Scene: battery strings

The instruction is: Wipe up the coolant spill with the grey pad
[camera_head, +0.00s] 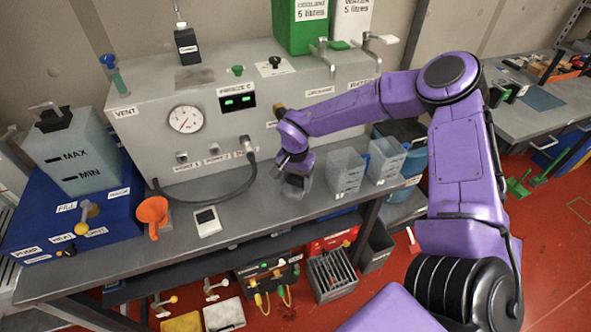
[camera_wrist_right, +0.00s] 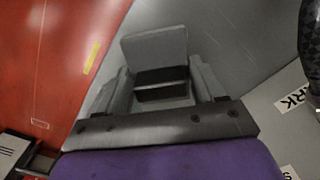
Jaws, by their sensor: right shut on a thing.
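My right gripper (camera_head: 294,166) reaches down over the middle of the grey bench (camera_head: 255,205), in front of the grey console. It is shut on the grey pad (camera_wrist_right: 154,46), which shows between and beyond the fingers in the right wrist view (camera_wrist_right: 158,82). In the head view the pad is small and mostly hidden by the gripper, low over the bench top. I cannot tell whether it touches the bench. I cannot make out the coolant spill clearly in either view. My left gripper is not in view.
Two clear jugs (camera_head: 345,172) stand just right of the gripper. The console (camera_head: 200,95) blocks the back. The bench front is clear.

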